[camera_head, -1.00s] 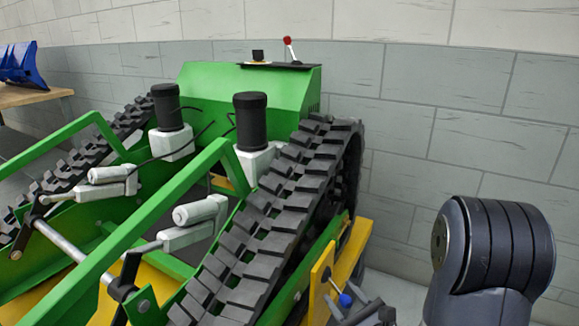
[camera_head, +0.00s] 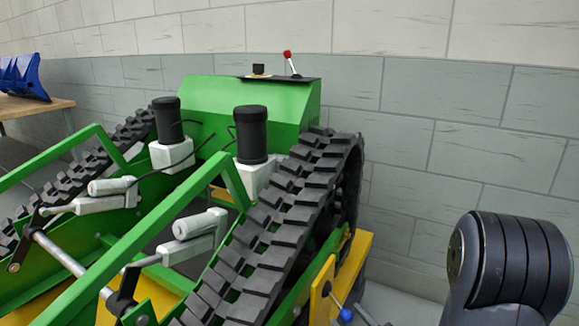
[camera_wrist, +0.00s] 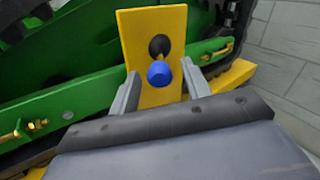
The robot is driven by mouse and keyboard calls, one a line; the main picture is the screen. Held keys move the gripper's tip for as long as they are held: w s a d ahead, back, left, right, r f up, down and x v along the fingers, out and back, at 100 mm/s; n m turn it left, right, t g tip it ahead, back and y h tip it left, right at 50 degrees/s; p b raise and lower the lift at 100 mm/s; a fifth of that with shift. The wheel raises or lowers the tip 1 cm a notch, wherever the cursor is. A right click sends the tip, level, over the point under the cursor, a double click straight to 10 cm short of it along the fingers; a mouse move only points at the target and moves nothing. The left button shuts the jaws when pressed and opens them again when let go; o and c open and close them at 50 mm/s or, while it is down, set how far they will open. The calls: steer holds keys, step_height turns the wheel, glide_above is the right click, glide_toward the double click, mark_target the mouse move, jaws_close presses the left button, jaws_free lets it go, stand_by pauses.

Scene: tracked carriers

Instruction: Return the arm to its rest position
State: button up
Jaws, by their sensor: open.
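My gripper (camera_wrist: 160,75) is open in the wrist view, with its two grey fingers pointing at a yellow plate (camera_wrist: 150,30) on the carrier. A blue knob (camera_wrist: 159,74) on a short stem at a dark round boss shows between the fingertips; whether they touch it I cannot tell. In the head view the blue knob (camera_head: 346,315) and yellow plate (camera_head: 321,290) are at the bottom edge, where most of my gripper is cut off. My dark arm link (camera_head: 510,260) stands at the lower right.
The green tracked carrier (camera_head: 255,98) fills the left and middle, with its black track (camera_head: 290,200) nearest my arm. A red-tipped lever (camera_head: 288,56) stands on its top. A grey block wall (camera_head: 450,140) is behind. A wooden table (camera_head: 35,106) holds a blue object (camera_head: 22,78).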

mark_target(342, 310)
steer(key=v, duration=0.7)
steer(key=x, duration=1.1)
steer(key=shift+w+a+r, duration=0.1)
steer(key=shift+w+a, duration=0.05)
steer(key=shift+w+d+n+g+y, duration=0.1)
steer(key=shift+d+n+g+y, duration=0.45)
steer(key=shift+y, duration=0.45)
steer(key=shift+a+n, duration=0.1)
steer(key=shift+n, duration=0.15)
